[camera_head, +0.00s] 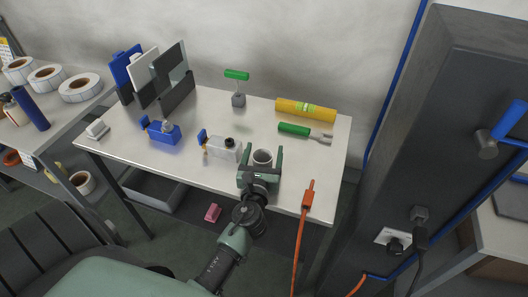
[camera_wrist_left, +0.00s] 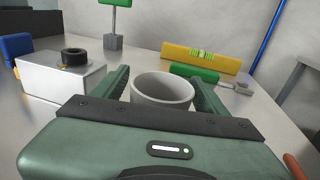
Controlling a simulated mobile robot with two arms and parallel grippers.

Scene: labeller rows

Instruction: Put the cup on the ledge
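A light grey cup (camera_head: 262,157) stands upright near the front edge of the table, and it also shows in the left wrist view (camera_wrist_left: 163,88). My left gripper (camera_head: 261,150) reaches in from the front, with one green finger on each side of the cup. The fingers are apart, with a gap beside the cup in the head view; the left wrist view (camera_wrist_left: 164,75) shows the same. The cup's lower part is hidden by the gripper. No surface is clearly recognisable as the ledge. My right gripper is not in view.
Behind are a green-handled tool (camera_head: 302,131) and a yellow level (camera_head: 305,109). An orange tool with a cord (camera_head: 308,196) hangs over the front edge at right.

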